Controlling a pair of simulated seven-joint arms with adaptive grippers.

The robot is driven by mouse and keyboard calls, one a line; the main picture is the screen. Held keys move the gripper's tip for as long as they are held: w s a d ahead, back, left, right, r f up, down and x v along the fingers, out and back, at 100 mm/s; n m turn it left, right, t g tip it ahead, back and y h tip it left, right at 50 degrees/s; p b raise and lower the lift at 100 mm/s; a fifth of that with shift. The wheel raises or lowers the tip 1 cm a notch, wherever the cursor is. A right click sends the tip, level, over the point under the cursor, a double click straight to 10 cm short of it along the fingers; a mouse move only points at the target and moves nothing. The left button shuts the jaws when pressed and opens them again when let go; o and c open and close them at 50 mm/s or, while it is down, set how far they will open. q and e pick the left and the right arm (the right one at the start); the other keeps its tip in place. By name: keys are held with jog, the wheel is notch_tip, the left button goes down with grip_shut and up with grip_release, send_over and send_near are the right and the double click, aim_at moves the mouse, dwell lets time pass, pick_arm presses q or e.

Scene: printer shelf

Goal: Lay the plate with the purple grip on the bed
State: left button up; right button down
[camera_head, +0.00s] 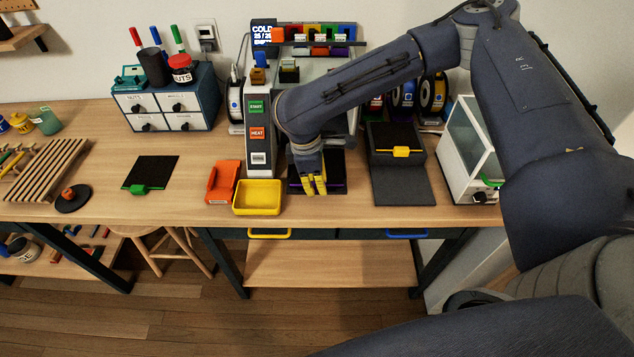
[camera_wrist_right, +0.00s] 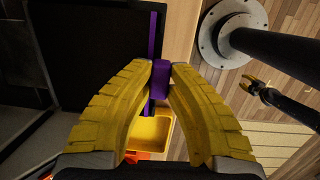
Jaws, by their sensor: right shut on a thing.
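My right gripper (camera_head: 313,186) is shut on the purple grip (camera_wrist_right: 161,80) of a dark flat plate (camera_wrist_right: 95,45).
A yellow bin (camera_head: 257,197) and a red-orange holder (camera_head: 222,182) stand left of the gripper. A green-grip plate (camera_head: 151,174) lies further left. A yellow-grip plate (camera_head: 395,140) rests on a dark stand to the right. A glass-fronted white box (camera_head: 470,150) stands beyond it.

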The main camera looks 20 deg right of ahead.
jog(key=shift+f, duration=0.3)
jog(key=c, duration=1.3)
grip_release()
jog(key=shift+r, duration=0.15)
jog(key=r, duration=0.4)
jog(key=a+r, duration=0.1)
jog(key=r, duration=0.2)
jog(key=a+r, duration=0.1)
jog(key=r, duration=0.3)
jog(key=shift+w+r, duration=0.15)
jog(key=shift+r, duration=0.2)
